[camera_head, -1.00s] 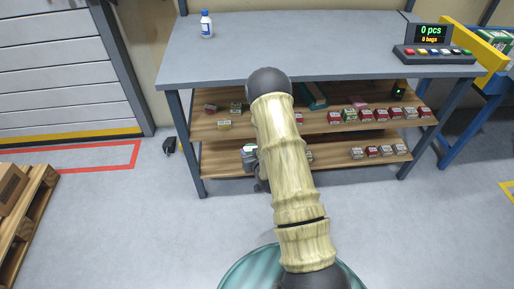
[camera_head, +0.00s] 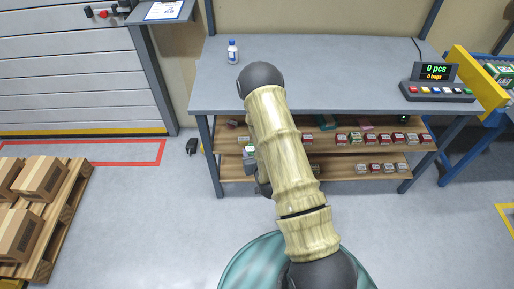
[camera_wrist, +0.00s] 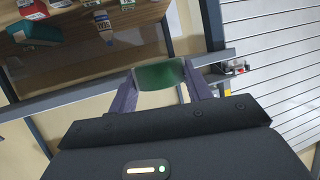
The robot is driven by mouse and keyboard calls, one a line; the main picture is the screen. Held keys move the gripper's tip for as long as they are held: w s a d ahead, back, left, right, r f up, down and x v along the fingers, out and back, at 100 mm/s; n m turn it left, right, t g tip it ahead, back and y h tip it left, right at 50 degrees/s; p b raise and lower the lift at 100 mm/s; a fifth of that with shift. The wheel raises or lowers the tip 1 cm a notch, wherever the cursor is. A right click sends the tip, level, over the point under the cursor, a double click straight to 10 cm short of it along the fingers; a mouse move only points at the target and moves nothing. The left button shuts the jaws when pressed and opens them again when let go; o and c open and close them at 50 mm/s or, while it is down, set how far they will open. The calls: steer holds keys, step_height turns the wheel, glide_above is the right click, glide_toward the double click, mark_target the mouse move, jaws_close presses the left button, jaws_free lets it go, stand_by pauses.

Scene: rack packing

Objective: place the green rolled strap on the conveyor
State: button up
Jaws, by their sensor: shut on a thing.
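The green rolled strap (camera_wrist: 160,76) is between the two fingers of my gripper (camera_wrist: 158,84) in the wrist view. The gripper is shut on it, and the strap is clear of the shelf boards. In the head view my own arm hides most of the gripper and the strap, in front of the workbench shelves. What looks like the conveyor, with a yellow side rail (camera_head: 478,77) and blue legs, stands at the right edge, to the right of the workbench. Only part of it shows.
The grey workbench (camera_head: 330,75) carries a white-and-blue bottle (camera_head: 232,52) and a counter panel (camera_head: 437,91). Its wooden shelves (camera_head: 330,170) hold several small packs. Pallets with cardboard boxes (camera_head: 38,177) stand at the left. The floor between is clear.

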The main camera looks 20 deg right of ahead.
step_height(320, 180, up, 8)
steer(key=s+a+p, duration=0.2)
steer(key=p, duration=0.4)
steer(key=shift+p, duration=0.3)
steer(key=shift+w+d, duration=0.1)
